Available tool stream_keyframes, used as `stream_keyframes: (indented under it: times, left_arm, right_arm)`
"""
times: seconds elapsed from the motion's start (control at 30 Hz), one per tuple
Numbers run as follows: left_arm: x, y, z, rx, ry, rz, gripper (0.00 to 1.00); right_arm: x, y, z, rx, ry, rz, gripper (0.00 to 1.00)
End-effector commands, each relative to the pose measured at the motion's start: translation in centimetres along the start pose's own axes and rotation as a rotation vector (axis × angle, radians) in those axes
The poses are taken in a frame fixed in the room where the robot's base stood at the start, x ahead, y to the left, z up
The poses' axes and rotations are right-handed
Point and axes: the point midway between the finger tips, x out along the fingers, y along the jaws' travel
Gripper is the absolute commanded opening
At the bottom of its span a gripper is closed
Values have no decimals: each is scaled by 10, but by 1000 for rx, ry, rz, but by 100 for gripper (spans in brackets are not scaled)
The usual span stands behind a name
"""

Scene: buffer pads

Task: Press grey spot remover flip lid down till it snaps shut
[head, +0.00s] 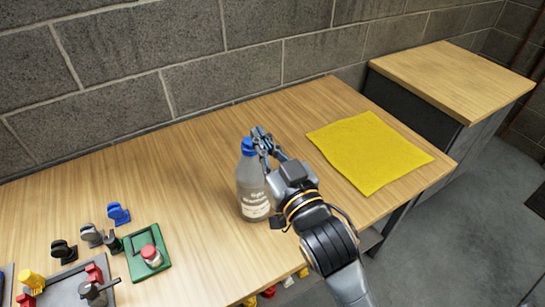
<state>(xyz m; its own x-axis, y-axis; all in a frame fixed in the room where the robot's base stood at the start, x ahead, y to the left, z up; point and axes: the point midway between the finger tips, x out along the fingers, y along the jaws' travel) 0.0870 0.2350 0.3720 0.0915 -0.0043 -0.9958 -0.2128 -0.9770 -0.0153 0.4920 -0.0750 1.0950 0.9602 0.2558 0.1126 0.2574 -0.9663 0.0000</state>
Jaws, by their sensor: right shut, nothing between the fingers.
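A grey bottle (248,185) with a blue cap (248,146) and a pale printed label stands upright on the wooden table. My right gripper (262,138) is shut and empty at the top of the bottle, right beside the cap. Its fingers overlap the cap in the head view, so I cannot tell whether they touch it. The gripper and wrist hide the cap's right side and part of the bottle. Whether the lid is raised or closed cannot be made out. My left gripper is not in view.
A yellow cloth (368,150) lies flat on the table to the right. A green tray (137,262) with a red-topped piece, several small coloured parts and a grey tray (64,291) are at the lower left. A brick wall (190,70) runs behind the table.

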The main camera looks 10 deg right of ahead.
Motion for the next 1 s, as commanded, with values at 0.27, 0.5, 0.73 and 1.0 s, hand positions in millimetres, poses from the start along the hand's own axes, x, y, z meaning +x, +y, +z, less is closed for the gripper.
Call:
stream_keyframes:
  times: [0.27, 0.5, 0.73, 1.0]
  left_arm:
    - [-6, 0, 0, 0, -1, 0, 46]
    - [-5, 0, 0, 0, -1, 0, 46]
    - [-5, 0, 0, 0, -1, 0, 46]
    - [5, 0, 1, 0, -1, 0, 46]
  right_arm:
    - [23, 0, 17, 0, -5, 1, 0]
    - [16, 0, 35, 0, -1, 0, 0]
    - [15, 0, 37, 0, 2, 0, 0]
    - [14, 0, 44, 0, 19, 0, 0]
